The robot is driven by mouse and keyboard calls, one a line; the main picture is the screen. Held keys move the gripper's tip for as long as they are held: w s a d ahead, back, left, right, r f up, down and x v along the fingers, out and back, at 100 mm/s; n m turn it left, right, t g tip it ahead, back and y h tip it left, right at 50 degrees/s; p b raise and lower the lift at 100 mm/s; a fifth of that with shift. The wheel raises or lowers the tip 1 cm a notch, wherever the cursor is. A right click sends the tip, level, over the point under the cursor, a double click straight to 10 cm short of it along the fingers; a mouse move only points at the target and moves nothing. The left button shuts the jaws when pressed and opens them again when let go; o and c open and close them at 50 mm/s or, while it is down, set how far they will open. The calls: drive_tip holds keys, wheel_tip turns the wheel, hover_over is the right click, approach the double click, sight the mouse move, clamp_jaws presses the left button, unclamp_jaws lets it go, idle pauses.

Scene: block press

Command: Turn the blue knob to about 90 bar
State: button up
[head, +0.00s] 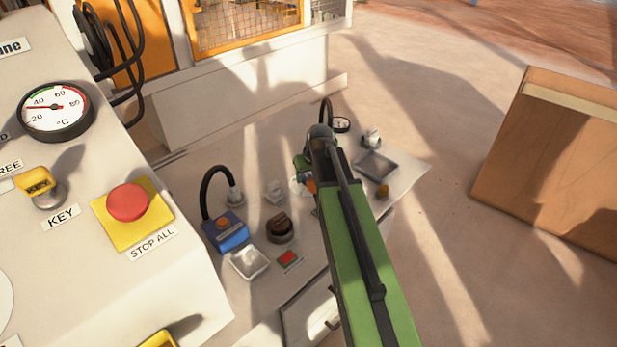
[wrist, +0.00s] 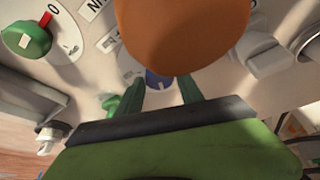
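The blue knob (wrist: 157,80) shows in the wrist view as a small blue piece on a pale round base, partly hidden by a large orange-brown rounded thing (wrist: 180,28) in front of it. My gripper (wrist: 160,92) has its two dark green fingers apart, one on each side of the blue knob. I cannot tell whether they touch it. The knob's pointer and scale are hidden. In the head view my green arm covers much of this spot. A small dial (head: 341,124) stands beyond the arm, too small to read.
In the wrist view a green knob (wrist: 25,38) with a red mark is at left and a pale knob (wrist: 268,56) at right. In the head view a °C gauge (head: 56,110), a red stop button (head: 128,202) and a blue box (head: 226,232) are left of my arm.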

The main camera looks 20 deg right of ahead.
clamp_jaws()
drive_tip(key=shift+n, duration=0.3)
drive_tip(key=n+y, duration=0.2)
drive_tip(key=n, duration=0.2)
drive_tip(key=shift+d, duration=0.2)
drive_tip(key=shift+n+g+y, duration=0.5)
drive_tip(key=shift+n+y, duration=0.1)
drive_tip(key=shift+n, duration=1.4)
drive_tip(key=shift+o, duration=2.1)
unclamp_jaws()
